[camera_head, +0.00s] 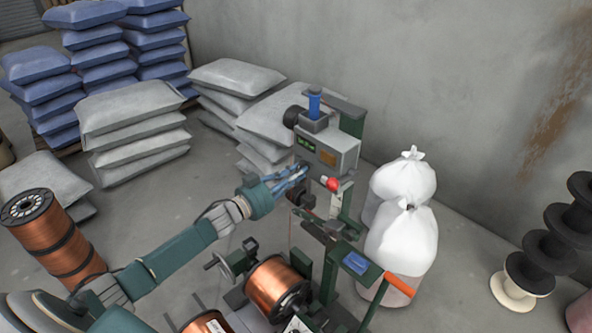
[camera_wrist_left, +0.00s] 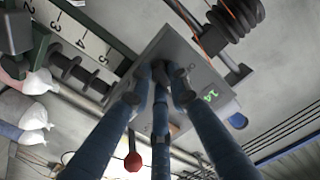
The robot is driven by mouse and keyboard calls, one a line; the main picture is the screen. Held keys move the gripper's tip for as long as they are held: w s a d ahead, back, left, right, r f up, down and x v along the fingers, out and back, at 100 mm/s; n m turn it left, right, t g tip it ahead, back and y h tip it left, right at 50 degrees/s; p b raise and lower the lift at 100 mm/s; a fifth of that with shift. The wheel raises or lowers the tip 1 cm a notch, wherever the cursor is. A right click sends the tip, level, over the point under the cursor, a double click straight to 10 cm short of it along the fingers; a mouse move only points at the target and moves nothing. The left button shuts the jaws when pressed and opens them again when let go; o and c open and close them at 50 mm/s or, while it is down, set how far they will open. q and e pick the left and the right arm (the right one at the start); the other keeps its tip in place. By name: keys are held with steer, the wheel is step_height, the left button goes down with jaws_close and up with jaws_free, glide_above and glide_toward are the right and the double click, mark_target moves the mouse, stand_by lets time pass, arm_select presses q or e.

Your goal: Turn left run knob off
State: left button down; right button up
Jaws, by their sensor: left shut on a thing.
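A grey control box (camera_head: 340,146) with a green display sits on the winding machine, with a red ball (camera_head: 332,184) just below it. My left gripper (camera_head: 302,170) reaches to the front of this box, left of the red ball. In the left wrist view, the blue fingers of my left gripper (camera_wrist_left: 160,78) close together on a small dark knob (camera_wrist_left: 160,68) on the box face. The fingertips hide most of the knob, so its angle cannot be read. The box's green display (camera_wrist_left: 210,95) and the red ball (camera_wrist_left: 133,162) also show there. My right gripper is not in view.
Copper spools (camera_head: 277,287) sit on the machine below my left arm. A tall copper spool (camera_head: 55,240) stands at the left. White sacks (camera_head: 402,236) stand right of the machine, and stacked grey bags (camera_head: 135,125) lie behind. Open floor shows at the lower right.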

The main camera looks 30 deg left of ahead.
arm_select(q)
steer(key=shift+s+d+r+n+p, duration=0.15)
steer(key=shift+n+p, duration=0.5)
steer(key=shift+n, duration=2)
steer(key=shift+w+d+r+n+p, duration=0.1)
steer(key=shift+n+p, duration=0.5)
steer(key=shift+n, duration=2.05)
steer(key=c, duration=1.6)
jaws_free()
steer(key=v, duration=1.2)
steer(key=shift+a, duration=0.1)
